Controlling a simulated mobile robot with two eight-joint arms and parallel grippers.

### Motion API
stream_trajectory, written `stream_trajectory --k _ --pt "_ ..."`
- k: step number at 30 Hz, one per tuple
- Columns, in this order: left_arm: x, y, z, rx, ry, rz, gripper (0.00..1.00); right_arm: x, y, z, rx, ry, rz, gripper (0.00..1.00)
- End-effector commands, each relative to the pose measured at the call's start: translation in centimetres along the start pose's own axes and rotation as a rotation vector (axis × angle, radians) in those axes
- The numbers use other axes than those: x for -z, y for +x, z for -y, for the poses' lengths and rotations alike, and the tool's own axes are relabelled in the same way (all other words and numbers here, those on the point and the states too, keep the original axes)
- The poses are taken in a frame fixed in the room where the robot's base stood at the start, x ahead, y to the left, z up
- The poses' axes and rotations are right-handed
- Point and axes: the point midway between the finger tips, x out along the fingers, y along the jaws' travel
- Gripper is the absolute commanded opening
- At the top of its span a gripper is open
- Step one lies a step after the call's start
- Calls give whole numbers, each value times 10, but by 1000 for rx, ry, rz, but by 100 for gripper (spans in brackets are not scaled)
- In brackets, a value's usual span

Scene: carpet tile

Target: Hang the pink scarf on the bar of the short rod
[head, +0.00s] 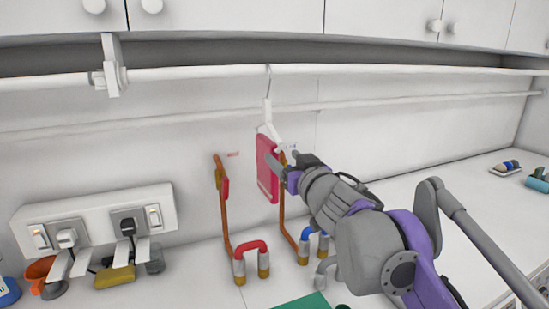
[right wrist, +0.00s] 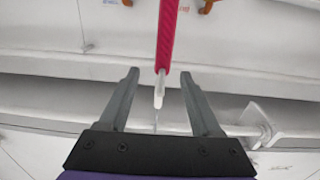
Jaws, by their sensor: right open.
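The pink scarf (head: 266,168) hangs folded on a white hanger (head: 267,118), whose hook reaches up to the front white rod (head: 400,70). A thinner rod (head: 420,103) runs behind and lower along the wall; I cannot tell which of the two is the short one. My right gripper (head: 284,160) is at the scarf's right side. In the right wrist view the scarf (right wrist: 167,35) shows edge-on, with the hanger (right wrist: 158,92) between the two fingers of the open gripper (right wrist: 160,73). Gaps show on both sides. My left gripper is out of view.
Copper pipes with red and blue fittings (head: 250,250) stand below the scarf. A socket box (head: 95,222) with plugs is on the wall at left. A bracket (head: 111,68) holds the front rod. White cupboards (head: 230,15) are above. The counter (head: 400,195) is clear at right centre.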

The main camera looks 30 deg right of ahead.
Motion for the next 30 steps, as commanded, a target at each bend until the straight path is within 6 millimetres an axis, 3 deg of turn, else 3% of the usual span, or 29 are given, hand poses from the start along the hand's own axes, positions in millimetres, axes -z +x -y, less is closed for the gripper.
stream_trajectory --k 5,21,30 --pt "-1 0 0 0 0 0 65 8 13 4 27 2 -12 65" --pt "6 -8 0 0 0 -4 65 8 99 5 24 1 -11 65" --pt "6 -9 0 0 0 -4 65 7 109 6 23 1 -10 65"
